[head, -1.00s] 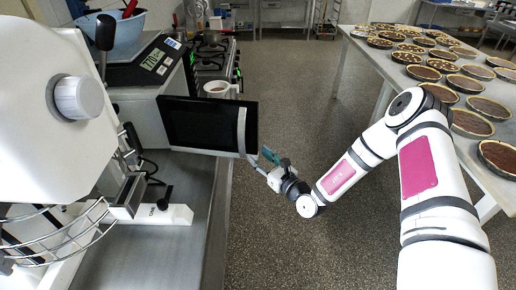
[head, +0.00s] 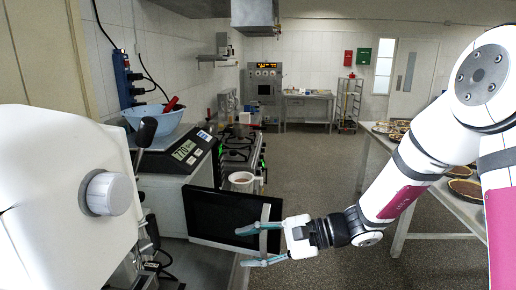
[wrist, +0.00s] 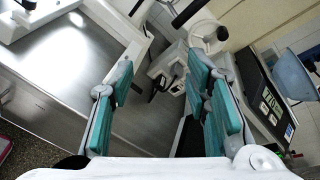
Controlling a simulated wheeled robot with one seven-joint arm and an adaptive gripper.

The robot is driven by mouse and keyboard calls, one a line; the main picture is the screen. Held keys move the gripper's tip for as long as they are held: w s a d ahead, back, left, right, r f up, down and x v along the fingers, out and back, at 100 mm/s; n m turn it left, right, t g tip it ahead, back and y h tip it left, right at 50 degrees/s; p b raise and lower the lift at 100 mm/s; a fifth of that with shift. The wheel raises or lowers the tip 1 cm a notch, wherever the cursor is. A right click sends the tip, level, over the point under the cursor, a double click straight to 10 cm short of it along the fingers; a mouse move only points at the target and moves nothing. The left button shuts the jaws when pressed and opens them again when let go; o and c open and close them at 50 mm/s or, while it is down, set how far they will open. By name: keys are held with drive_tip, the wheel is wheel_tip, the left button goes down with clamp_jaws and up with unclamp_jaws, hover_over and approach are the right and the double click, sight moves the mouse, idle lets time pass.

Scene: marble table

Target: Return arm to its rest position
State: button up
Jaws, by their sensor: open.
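My gripper (head: 241,247) is open, with its two teal fingers spread and pointing left in the head view. Nothing is seen held in it. My white arm reaches in from the right, bent at a high elbow. In the wrist view my gripper (wrist: 160,78) shows both teal fingers wide apart, with the steel counter (wrist: 75,70) beyond on the left.
A white machine (head: 60,190) stands close on the left. A scale (head: 185,150) carries a blue bowl (head: 150,117). A cup (head: 241,180) sits behind the black panel near the stove (head: 240,150). A table (head: 440,206) with tarts is on the right. Open floor (head: 315,165) lies between.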

drive_tip(key=s+d+r+n+g+h, duration=0.1)
drive_tip(key=s+d+r+n+h, duration=0.1)
drive_tip(key=s+d+n+h, duration=0.3)
drive_tip(key=s+d+r+n+h, duration=0.2)
drive_tip(key=s+r+h, duration=0.1)
drive_tip(key=s, duration=0.3)
drive_tip(key=s+d+r+n+t+h+b, duration=0.1)
drive_tip(key=s+d+r+t+h, duration=0.1)
drive_tip(key=d, duration=0.4)
drive_tip(key=s+d+r+n+t+h+b, duration=0.1)
drive_tip(key=s+d+r+n+t+h, duration=0.1)
drive_tip(key=d, duration=0.5)
drive_tip(key=s+r+t+h, duration=0.1)
drive_tip(key=s+r+h, duration=0.1)
drive_tip(key=s, duration=0.1)
drive_tip(key=shift+d+t+h, duration=0.2)
drive_tip(key=shift+t+h, duration=0.1)
drive_tip(key=shift+h, duration=0.1)
drive_tip(key=shift+w+a, duration=0.1)
